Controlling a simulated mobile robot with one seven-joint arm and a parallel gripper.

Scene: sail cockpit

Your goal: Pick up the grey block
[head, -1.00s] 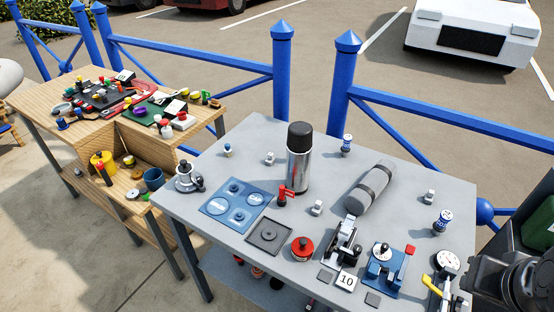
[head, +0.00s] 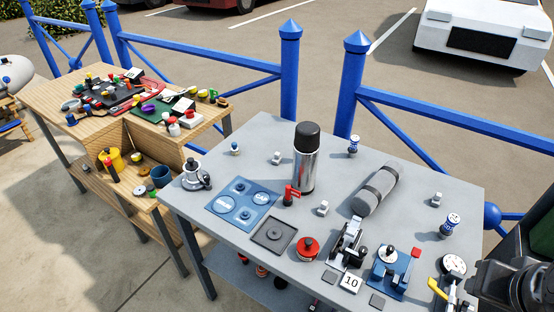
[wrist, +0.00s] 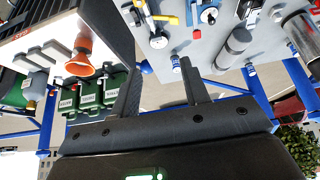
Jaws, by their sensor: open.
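Several things could be the grey block, and I cannot tell which one is meant. Small light grey blocks stand on the grey table: a back left block (head: 277,158), a middle block (head: 323,208) and a right block (head: 437,199). Two flat dark grey squares lie near the front edge, a left square (head: 329,277) and a right square (head: 377,301). The wrist view shows grey bars (wrist: 42,57) on a pale surface at upper left. My gripper (wrist: 158,70) is open with nothing between its fingers, apart from all of these.
The grey table (head: 262,138) also carries a steel flask (head: 304,165), a grey roll (head: 377,188), a blue plate (head: 241,206) and clamps. A cluttered wooden bench (head: 60,92) stands left. Blue railing (head: 290,75) runs behind. Green boxes (wrist: 88,95) and an orange horn (wrist: 82,58) show in the wrist view.

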